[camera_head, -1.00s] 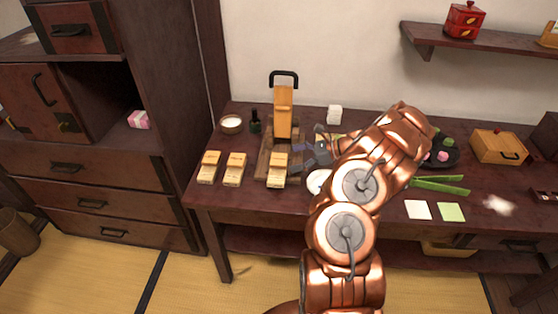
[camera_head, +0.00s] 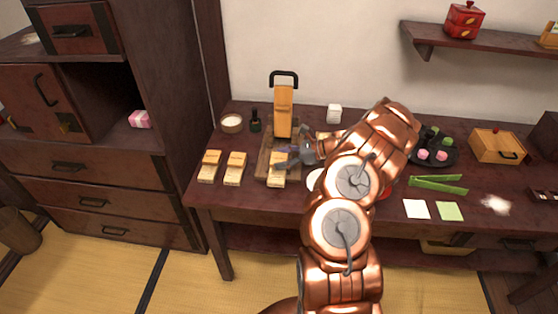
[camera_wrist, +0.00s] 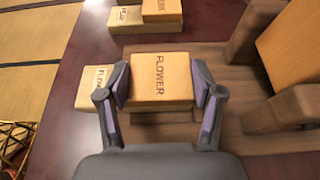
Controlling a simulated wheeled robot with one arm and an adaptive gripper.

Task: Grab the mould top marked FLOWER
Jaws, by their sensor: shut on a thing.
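The mould top marked FLOWER (camera_wrist: 160,78) is a pale wooden block with dark lettering. It sits between the two fingers of my gripper (camera_wrist: 160,88) in the wrist view, with a finger pressed on each side. A lower mould part (camera_wrist: 92,82), also with partly covered lettering, shows beneath and to the left of it. I cannot tell whether the top is lifted off it. In the head view my gripper (camera_head: 292,158) is at the rightmost mould (camera_head: 278,178), at the front of the press's wooden base (camera_head: 264,162), and partly covers it.
Two more moulds (camera_head: 208,168) (camera_head: 234,170) stand to the left. The upright wooden press (camera_head: 283,108) with a black handle rises just behind. A bowl (camera_head: 232,123) and a dark bottle (camera_head: 255,122) stand back left. My arm covers the table's middle.

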